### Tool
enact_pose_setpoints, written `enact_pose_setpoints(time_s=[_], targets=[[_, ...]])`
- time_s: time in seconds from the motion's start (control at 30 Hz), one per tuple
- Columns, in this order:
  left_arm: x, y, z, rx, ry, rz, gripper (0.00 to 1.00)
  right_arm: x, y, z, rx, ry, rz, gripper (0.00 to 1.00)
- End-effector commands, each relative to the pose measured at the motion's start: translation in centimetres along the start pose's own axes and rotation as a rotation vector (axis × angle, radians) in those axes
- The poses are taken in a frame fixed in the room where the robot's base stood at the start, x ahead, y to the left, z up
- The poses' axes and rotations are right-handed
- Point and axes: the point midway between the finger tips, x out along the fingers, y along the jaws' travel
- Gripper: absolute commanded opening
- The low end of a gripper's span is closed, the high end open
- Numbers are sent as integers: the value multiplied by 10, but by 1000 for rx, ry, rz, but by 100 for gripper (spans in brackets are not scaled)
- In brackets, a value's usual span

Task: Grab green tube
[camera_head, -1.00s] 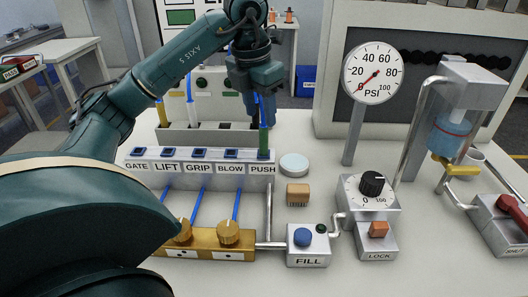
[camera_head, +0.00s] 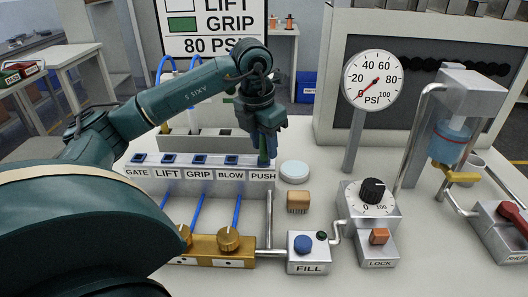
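The green tube (camera_head: 263,158) stands upright at the PUSH socket, the right end of a grey block labelled GATE, LIFT, GRIP, BLOW and PUSH (camera_head: 200,174). Only its lower part shows; the rest is hidden behind my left gripper. My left gripper (camera_head: 266,143) points down right over the tube, with its fingertips at the tube's upper part. I cannot tell whether the fingers are closed on it or only around it. My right gripper is not in view.
A pale round disc (camera_head: 294,171) and a tan block (camera_head: 298,202) lie just right of the socket block. A rack (camera_head: 180,143) with tubes stands behind it. A PSI gauge (camera_head: 373,80), a dial box (camera_head: 355,212) and a FILL box (camera_head: 308,265) stand to the right.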

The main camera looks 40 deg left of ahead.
Motion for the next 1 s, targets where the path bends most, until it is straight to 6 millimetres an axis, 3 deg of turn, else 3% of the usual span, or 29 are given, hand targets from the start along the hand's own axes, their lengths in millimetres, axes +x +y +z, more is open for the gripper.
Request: enact_pose_setpoints(time_s=[0.4, 0.77, 1.0], targets=[[0, 0, 0, 0, 0, 0, 1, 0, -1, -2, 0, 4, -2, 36], [-6, 0, 1, 0, -2, 0, 0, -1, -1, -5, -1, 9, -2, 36], [-49, -1, 9, 1, -7, -1, 0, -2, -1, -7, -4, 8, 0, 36]])
